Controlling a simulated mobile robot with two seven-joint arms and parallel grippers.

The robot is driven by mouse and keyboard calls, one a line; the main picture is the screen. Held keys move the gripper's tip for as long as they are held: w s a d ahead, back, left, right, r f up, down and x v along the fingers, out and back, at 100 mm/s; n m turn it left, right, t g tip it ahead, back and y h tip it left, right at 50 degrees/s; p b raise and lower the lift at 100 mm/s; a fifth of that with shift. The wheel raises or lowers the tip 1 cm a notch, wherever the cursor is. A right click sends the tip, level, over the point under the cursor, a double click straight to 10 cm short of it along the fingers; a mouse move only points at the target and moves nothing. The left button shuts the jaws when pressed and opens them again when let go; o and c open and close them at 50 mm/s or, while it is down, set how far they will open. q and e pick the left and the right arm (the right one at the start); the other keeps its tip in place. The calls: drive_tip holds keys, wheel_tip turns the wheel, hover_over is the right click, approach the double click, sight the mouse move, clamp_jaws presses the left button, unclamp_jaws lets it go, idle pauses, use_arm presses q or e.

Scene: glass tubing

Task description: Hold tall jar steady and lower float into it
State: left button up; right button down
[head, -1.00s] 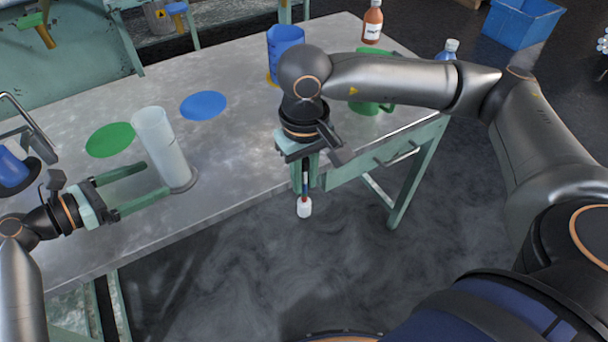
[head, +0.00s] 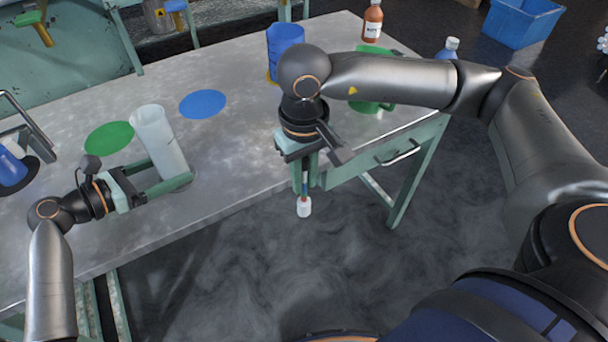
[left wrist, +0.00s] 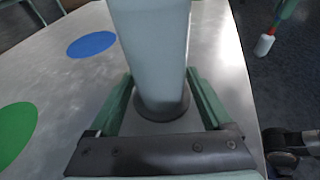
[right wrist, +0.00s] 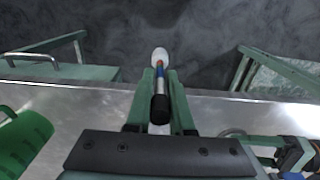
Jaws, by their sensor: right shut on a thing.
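The tall jar (head: 157,138) is a whitish translucent cylinder standing upright on the table near its front edge. My left gripper (head: 168,175) is open, its two fingers on either side of the jar's lower part. In the left wrist view the jar (left wrist: 155,55) stands between the spread fingers (left wrist: 160,95), with gaps beside its base. My right gripper (head: 305,172) is shut on the float (head: 304,206), a thin stem with blue and red bands and a white bulb. The float hangs bulb down, beyond the table's front edge. The right wrist view shows its dark stem end (right wrist: 159,108) between the fingers.
A green disc (head: 109,139) and a blue disc (head: 203,104) lie flat on the table (head: 235,150). A blue container (head: 284,45), a brown bottle (head: 372,22) and a green mug (head: 372,106) stand at the right. The table between jar and right gripper is clear.

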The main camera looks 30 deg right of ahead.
use_arm(q)
drive_tip(key=c, duration=0.6)
drive_tip(key=o, duration=0.9)
drive_tip(key=v, duration=1.2)
drive_tip(key=shift+s, duration=0.1)
